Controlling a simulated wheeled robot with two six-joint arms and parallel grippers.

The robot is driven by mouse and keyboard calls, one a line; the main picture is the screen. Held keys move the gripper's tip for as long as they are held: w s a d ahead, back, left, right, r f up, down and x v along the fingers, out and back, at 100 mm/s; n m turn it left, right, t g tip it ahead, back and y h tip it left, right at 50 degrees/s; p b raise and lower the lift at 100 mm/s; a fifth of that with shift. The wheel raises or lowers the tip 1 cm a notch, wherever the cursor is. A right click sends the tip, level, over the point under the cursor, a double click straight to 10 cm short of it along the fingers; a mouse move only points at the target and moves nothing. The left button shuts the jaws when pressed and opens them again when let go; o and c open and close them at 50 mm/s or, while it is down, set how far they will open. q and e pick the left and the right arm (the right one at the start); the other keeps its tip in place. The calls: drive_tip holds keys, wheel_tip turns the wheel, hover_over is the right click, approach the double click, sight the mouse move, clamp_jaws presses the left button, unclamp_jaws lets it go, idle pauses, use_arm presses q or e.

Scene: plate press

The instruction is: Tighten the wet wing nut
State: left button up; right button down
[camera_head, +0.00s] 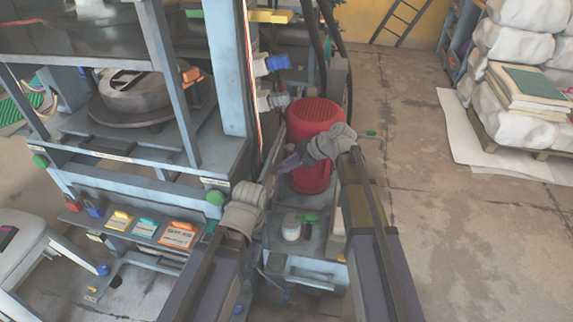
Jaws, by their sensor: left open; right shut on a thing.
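I cannot make out the wet wing nut for certain. Two fittings stick out from the press column: one with a blue knob (277,63) and a pale one (272,101) below it. My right gripper (318,148) is in front of the red ribbed motor housing (314,112) and covers part of it. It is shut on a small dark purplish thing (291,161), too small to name. My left gripper (245,205) is lower, beside the press's front corner and a green knob (216,197). It is open, and I see nothing in it.
The blue-grey press frame (234,70) fills the left. A shelf with several coloured cards (146,228) runs along its front. A white jar (291,228) stands below the motor. A grey stool (25,245) is at lower left, stacked sacks (515,50) at upper right. Floor at right is clear.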

drive_tip(key=shift+g, duration=0.3)
drive_tip(key=c, duration=0.9)
unclamp_jaws()
drive_tip(key=p+v, duration=0.5)
drive_tip(key=v, duration=0.2)
drive_tip(key=shift+d+r+p, duration=0.2)
drive_tip(key=shift+d+p, duration=0.1)
drive_tip(key=shift+d, duration=0.05)
drive_tip(key=shift+s, duration=0.1)
